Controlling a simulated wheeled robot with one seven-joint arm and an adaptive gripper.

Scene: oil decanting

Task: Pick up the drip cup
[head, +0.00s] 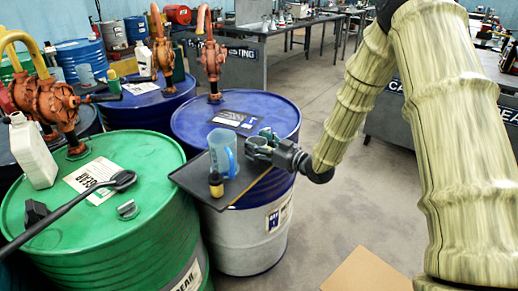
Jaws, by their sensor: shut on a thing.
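My gripper (259,146) is above the right part of a dark tray (245,186) at the front of the blue drum. It is shut on a small grey thing, which looks like the drip cup, mostly hidden by the fingers. I cannot tell whether the cup touches the tray. A translucent blue jug (221,152) stands upright on the tray, just left of my gripper, with its handle toward it.
A small yellow-and-black bottle (216,185) stands on the tray in front of the jug. The green drum (150,151) on the left carries a long dark tool (70,207), a white canister (33,152) and a red pump (61,106). Open floor (335,200) lies to the right.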

